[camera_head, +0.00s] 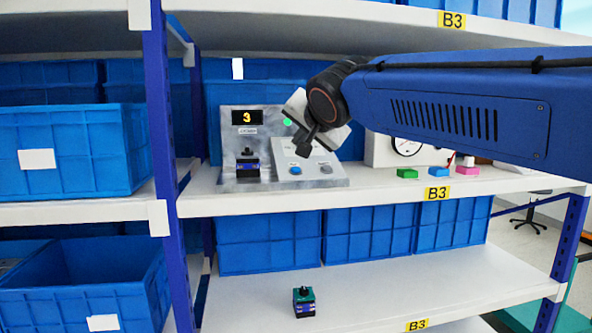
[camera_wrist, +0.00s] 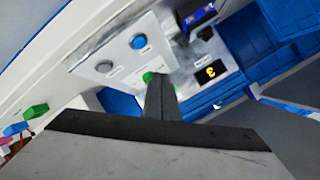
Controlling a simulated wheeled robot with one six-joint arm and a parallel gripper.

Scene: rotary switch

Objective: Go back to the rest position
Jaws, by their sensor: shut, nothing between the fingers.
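My gripper (camera_head: 304,142) is shut and empty in the head view. It hangs in front of the grey control panel at the end of my blue arm. In the wrist view my gripper (camera_wrist: 160,82) shows as a dark finger over the panel. The panel (camera_head: 228,178) has a display (camera_head: 247,117) reading 3. A black rotary switch (camera_head: 247,164) with a blue band sits on its left part. A green light (camera_head: 287,122), a blue button (camera_head: 295,170) and a grey button (camera_head: 326,169) are on its right part.
Blue bins (camera_head: 70,150) fill the shelves at left. Small green (camera_head: 407,173) and pink (camera_head: 441,173) blocks lie right of the panel by a white gauge box (camera_head: 380,152). A green-topped switch block (camera_head: 304,301) stands on the lower shelf (camera_head: 400,290). A blue post (camera_head: 160,140) rises left of the panel.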

